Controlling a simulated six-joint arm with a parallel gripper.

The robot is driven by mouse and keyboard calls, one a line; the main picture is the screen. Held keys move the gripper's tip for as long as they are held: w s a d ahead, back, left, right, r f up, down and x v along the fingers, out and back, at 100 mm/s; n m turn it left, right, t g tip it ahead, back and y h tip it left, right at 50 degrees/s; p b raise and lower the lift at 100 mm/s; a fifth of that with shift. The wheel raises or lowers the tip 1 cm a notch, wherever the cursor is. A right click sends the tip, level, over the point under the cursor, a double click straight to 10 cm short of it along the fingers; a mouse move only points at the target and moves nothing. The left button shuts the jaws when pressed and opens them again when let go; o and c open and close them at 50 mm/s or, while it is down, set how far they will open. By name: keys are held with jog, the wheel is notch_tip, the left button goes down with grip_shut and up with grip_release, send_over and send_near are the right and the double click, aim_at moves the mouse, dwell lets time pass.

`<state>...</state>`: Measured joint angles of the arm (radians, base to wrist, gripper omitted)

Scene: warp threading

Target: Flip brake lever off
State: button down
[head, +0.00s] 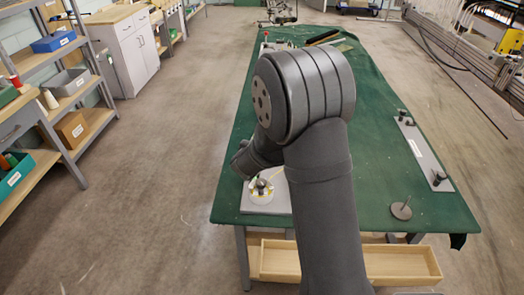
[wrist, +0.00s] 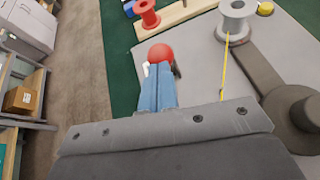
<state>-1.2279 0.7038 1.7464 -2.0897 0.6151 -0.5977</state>
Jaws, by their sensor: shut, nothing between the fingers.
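A red ball knob (wrist: 160,53), which looks like the end of the brake lever, shows in the wrist view just beyond my gripper's fingertips. My gripper (wrist: 159,72) has blue fingers, shut together with nothing between them. The fingertips overlap the knob's lower edge in the picture; I cannot tell whether they touch it. A small white piece and a dark piece show on either side of the tips. The lever's shaft is hidden. A grey spool (wrist: 236,18) with a yellow thread (wrist: 225,70) stands on a grey plate (wrist: 198,62) to the right. In the head view my arm hides the gripper.
A dark grey bar with a round hub (wrist: 300,110) lies right of the fingers. A red spool (wrist: 147,14) stands on a wooden strip (wrist: 180,17) beyond. The green-covered table (head: 385,185) is mostly clear at right, with a long grey plate (head: 424,150) along its edge.

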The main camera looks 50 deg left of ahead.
jog(key=w+a+r, duration=0.2)
jog(key=w+a, duration=0.5)
jog(key=shift+w+a, duration=0.25)
dwell(0.3)
dwell(1.6)
jog(key=s+d+r, duration=0.3)
jog(key=s+r, duration=0.3)
jog(key=r, duration=0.5)
jog(key=shift+r, duration=0.25)
jog(key=shift+w, duration=0.1)
